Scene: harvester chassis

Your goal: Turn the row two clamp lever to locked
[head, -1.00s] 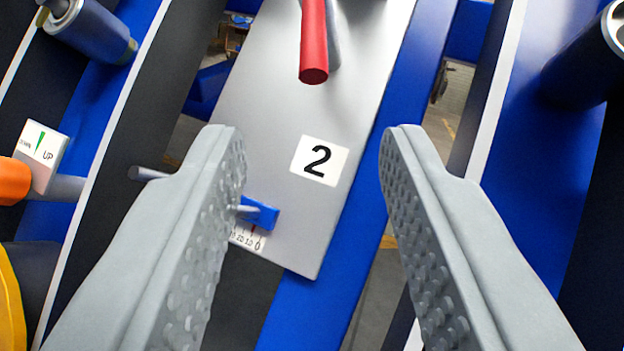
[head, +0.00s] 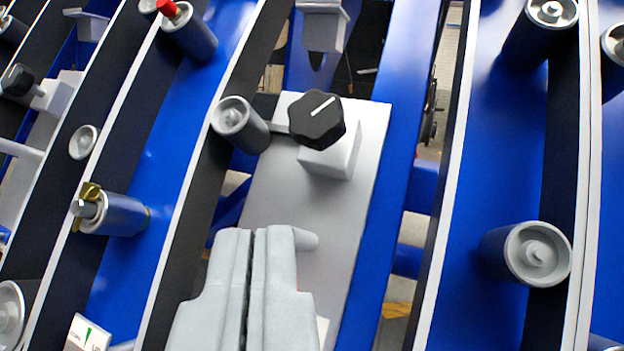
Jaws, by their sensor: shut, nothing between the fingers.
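The silver row plate (head: 375,150) runs down the middle of the view, tilted. My gripper (head: 252,235) is shut with nothing between its fingers, in front of the lower part of this plate. A short grey rounded stub (head: 303,239) shows just right of the fingertips. I cannot tell whether it belongs to the clamp lever or whether the fingers touch it. A white sliver (head: 322,332) beside the right finger may be the edge of the row label; no number is readable.
A black knob (head: 317,122) with a white line stands on a light block (head: 332,158) higher on the plate. A grey roller (head: 240,122) is left of it, and a grey nozzle-like part (head: 322,27) above. Blue beams with several rollers flank both sides.

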